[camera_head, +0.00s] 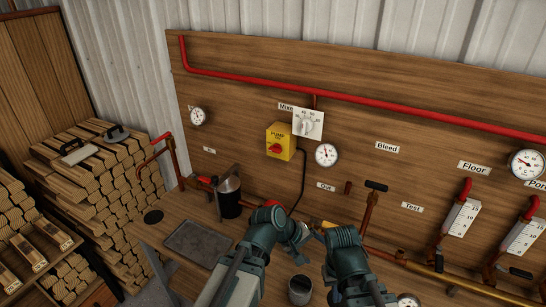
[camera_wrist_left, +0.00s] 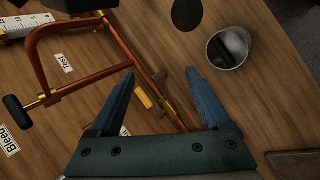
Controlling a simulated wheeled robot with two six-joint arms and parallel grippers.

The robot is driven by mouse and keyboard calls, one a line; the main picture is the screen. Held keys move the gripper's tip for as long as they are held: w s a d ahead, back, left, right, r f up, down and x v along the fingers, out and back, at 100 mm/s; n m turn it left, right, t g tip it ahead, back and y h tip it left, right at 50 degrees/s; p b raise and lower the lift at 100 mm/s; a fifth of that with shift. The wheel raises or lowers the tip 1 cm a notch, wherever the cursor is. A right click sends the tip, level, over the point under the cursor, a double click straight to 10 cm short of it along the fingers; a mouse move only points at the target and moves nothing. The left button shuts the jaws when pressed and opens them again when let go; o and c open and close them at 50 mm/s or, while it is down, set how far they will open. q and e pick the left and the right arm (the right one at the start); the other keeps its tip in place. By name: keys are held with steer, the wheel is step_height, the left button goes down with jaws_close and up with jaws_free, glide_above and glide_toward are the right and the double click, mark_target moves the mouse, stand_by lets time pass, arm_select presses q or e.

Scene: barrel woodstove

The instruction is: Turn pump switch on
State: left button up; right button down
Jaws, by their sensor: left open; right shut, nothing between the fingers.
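The pump switch is a yellow box (camera_head: 280,141) with a red knob (camera_head: 274,149), labelled PUMP, fixed to the wooden back panel left of centre in the head view. The knob's exact setting is too small to read. My left gripper (camera_head: 303,233) is below and slightly right of the box, apart from it. In the left wrist view my left gripper (camera_wrist_left: 160,73) is open, its two blue fingers spread with nothing held. My right gripper (camera_head: 322,231) is close beside it on the right, shut and empty, its fingers hard to make out. The switch is outside the left wrist view.
A white thermostat dial (camera_head: 308,124) adjoins the switch at upper right, and a round gauge (camera_head: 327,154) is to its right. A black cable hangs below the switch. Copper pipes (camera_head: 369,212) rise at right.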

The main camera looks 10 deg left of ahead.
arm_select(q)
steer(key=shift+o, duration=0.3)
steer(key=w+a+r+n+t+h+b, duration=0.1)
steer(key=w+a+r+n+t+h, duration=0.1)
steer(key=w+a+r+n+t, duration=0.2)
steer(key=w+r+n+t, duration=0.1)
steer(key=w+n, duration=0.2)
steer(key=n, duration=0.1)
steer(key=shift+w+a+n, duration=0.15)
steer(key=shift+n, duration=0.15)
steer(key=n+t+y+b, duration=0.35)
steer(key=n+t, duration=0.55)
steer(key=n, duration=0.9)
glide_toward(274, 151)
steer(key=shift+y, duration=0.45)
steer(key=p+x, duration=0.1)
steer(key=x, duration=0.8)
steer(key=shift+w+r, duration=0.1)
steer(key=shift+r, duration=0.05)
steer(key=shift+d, duration=0.25)
steer(key=c, duration=1.4)
